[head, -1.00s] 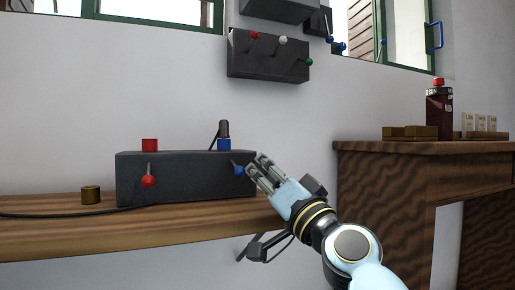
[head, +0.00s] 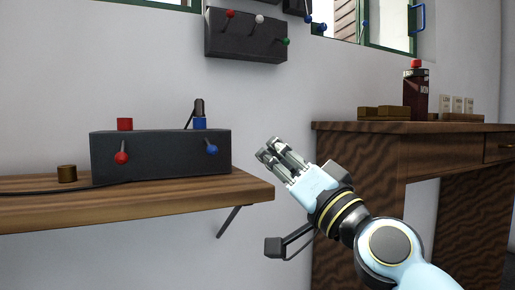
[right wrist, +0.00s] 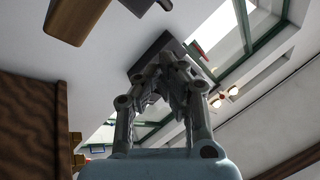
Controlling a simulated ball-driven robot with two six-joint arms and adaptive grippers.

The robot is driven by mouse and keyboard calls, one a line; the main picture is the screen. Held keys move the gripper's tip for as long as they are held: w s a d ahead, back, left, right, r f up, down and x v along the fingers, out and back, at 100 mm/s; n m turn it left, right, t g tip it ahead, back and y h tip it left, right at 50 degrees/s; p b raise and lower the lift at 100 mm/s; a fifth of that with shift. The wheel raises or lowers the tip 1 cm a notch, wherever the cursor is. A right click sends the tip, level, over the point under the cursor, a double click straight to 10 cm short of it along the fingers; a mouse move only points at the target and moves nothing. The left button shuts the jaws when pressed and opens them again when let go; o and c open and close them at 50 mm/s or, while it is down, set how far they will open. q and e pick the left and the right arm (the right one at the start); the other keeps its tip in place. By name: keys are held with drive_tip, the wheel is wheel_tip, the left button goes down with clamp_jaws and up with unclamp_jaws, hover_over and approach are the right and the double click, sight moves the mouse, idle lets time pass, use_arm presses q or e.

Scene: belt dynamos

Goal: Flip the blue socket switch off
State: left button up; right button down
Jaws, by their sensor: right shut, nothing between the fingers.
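A dark box (head: 160,155) sits on the wooden shelf at left in the head view. The blue switch lever (head: 212,149) on the box's front face points downward, ending in a blue ball. My right gripper (head: 268,150) is shut and empty, to the right of the box and clear of the lever. Its fingers also show in the right wrist view (right wrist: 172,78). My left gripper is not in view.
A wall box (head: 245,35) with several levers hangs above. A wooden desk (head: 360,150) holding a bottle (head: 415,90) stands right.

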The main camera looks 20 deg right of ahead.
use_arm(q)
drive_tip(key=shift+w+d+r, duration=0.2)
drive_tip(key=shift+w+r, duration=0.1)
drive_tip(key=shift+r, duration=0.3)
use_arm(e)
drive_tip(key=shift+v, duration=1.25)
drive_tip(key=shift+r, duration=0.1)
